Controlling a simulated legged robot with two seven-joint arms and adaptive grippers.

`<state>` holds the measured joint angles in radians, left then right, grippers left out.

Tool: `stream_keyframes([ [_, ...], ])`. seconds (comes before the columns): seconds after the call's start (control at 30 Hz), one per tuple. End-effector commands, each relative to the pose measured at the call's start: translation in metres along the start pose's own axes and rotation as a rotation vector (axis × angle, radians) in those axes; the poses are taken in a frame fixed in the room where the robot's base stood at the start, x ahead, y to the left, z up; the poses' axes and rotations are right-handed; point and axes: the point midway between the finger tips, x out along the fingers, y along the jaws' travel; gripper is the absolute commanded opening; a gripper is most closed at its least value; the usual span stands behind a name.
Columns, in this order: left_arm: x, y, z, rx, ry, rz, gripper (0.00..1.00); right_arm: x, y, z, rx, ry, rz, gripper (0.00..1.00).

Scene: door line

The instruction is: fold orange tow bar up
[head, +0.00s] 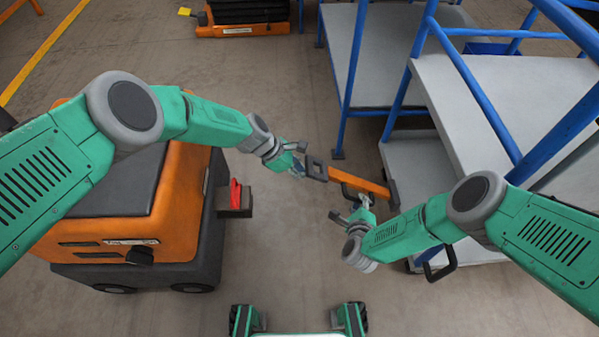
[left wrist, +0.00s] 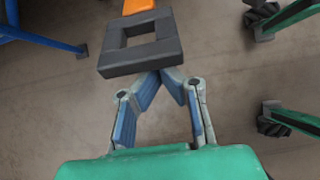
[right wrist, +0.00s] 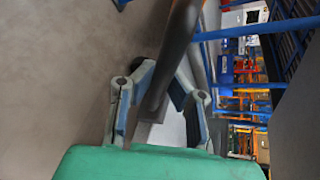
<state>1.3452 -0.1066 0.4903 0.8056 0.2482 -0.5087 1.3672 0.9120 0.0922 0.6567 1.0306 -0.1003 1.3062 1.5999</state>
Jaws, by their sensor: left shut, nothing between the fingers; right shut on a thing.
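The orange tow bar (head: 362,183) sticks out to the left from the grey platform cart on the right. A dark square eye (head: 316,168) forms its free end and also shows in the left wrist view (left wrist: 116,61). My left gripper (head: 298,171) is shut and empty, its tips (left wrist: 160,73) right at the eye's near edge; I cannot tell whether they touch. My right gripper (head: 362,201) is shut on a dark handle at the bar's near side. In the right wrist view this dark handle (right wrist: 177,40) runs between the fingers (right wrist: 165,75).
An orange and grey tugger (head: 175,190) stands at the left, with a red-handled hitch (head: 235,195) facing the bar. The platform cart (head: 500,100) with blue rails fills the right. Bare floor (head: 290,240) lies between them.

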Motion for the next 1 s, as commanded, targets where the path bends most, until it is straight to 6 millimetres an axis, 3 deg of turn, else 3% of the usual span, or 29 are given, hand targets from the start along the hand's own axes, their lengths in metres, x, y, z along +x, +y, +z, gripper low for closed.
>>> stream_keyframes([
  [0.17, -0.001, 0.000, 0.002, 0.001, 0.000, 0.001, 0.00, -0.005, 0.006, -0.002, -0.001, 0.004, 0.012, 0.00],
  [0.37, -0.009, 0.001, 0.022, 0.003, -0.001, 0.002, 0.00, -0.005, 0.007, -0.002, -0.001, 0.004, 0.015, 0.00],
  [0.57, -0.007, 0.001, 0.023, 0.000, -0.004, 0.000, 0.00, -0.005, 0.009, -0.001, 0.000, 0.003, 0.022, 0.00],
  [0.67, -0.007, 0.001, 0.023, 0.000, -0.005, -0.001, 0.00, -0.005, 0.009, -0.001, 0.001, 0.002, 0.022, 0.32],
  [1.0, -0.007, 0.000, 0.022, 0.000, -0.003, 0.000, 0.00, -0.002, 0.004, -0.001, 0.000, 0.001, 0.009, 0.34],
])
